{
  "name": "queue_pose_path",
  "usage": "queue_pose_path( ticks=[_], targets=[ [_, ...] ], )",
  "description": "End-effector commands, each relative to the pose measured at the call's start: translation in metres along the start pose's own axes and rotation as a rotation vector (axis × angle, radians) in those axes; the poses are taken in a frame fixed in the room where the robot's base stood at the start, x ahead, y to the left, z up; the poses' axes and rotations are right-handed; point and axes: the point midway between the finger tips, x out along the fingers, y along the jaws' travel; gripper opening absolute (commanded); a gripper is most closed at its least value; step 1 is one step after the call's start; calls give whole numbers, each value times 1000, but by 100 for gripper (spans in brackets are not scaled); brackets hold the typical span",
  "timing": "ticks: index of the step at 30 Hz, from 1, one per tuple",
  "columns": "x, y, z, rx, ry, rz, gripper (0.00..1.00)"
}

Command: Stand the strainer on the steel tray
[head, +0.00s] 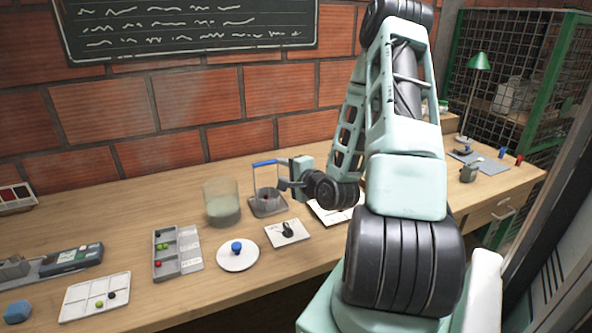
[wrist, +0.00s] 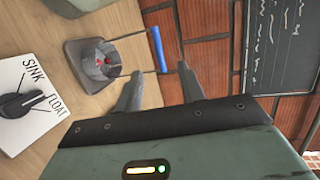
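The strainer (head: 267,195) is a small grey cup with a tall wire handle and a blue grip (head: 265,163). It appears to rest upright on the dark steel tray (head: 256,212). My gripper (head: 282,174) is at the right of the strainer's handle. In the wrist view its fingers (wrist: 160,70) are apart, with the lower end of the blue grip (wrist: 157,48) at the gap between the tips. Nothing appears clamped.
A glass beaker (head: 222,203) stands just left of the tray. A SINK/FLOAT card (head: 287,233) with a dark pointer lies in front. A white plate (head: 237,254) and a sorting tray (head: 177,252) lie further left. The brick wall (head: 160,100) is behind.

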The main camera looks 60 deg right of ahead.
Motion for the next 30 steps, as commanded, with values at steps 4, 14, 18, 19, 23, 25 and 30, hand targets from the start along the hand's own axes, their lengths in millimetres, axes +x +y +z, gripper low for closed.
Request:
queue_pose_path(
  ticks=[4,14,18,19,23,25,30],
  targets=[
    [-6,-8,-1,2,-1,0,39],
    [-25,-7,0,2,-1,1,39],
    [-39,-4,0,1,1,2,39],
    [-42,-4,0,0,2,1,39],
    [-50,-2,0,0,0,-1,39],
    [-53,-2,0,-1,0,-2,39],
    [-54,0,0,-1,-1,-2,39]
  ],
)
